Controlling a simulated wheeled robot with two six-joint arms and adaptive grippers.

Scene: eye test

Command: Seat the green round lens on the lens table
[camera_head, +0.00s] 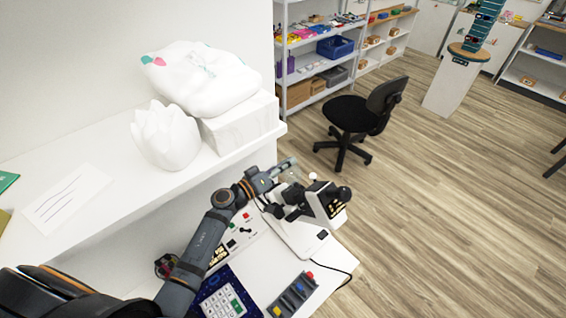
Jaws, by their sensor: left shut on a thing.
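My left gripper (284,168) is at the far end of the grey arm that comes in from the lower left. It is beside and just behind the white and black lens instrument (318,202). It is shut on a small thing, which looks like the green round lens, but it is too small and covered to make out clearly. The lens table on the instrument is hard to tell apart from its dark parts. The instrument stands on a white base (300,236) on the white desk. My right gripper is not in view.
On the desk lie a dark blue mat with a keypad (222,302) and a dark box with coloured buttons (292,297). A white shelf (120,200) at left bears a plastic bag (200,78) and a white crown-like object (165,135). A black chair (365,115) stands beyond.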

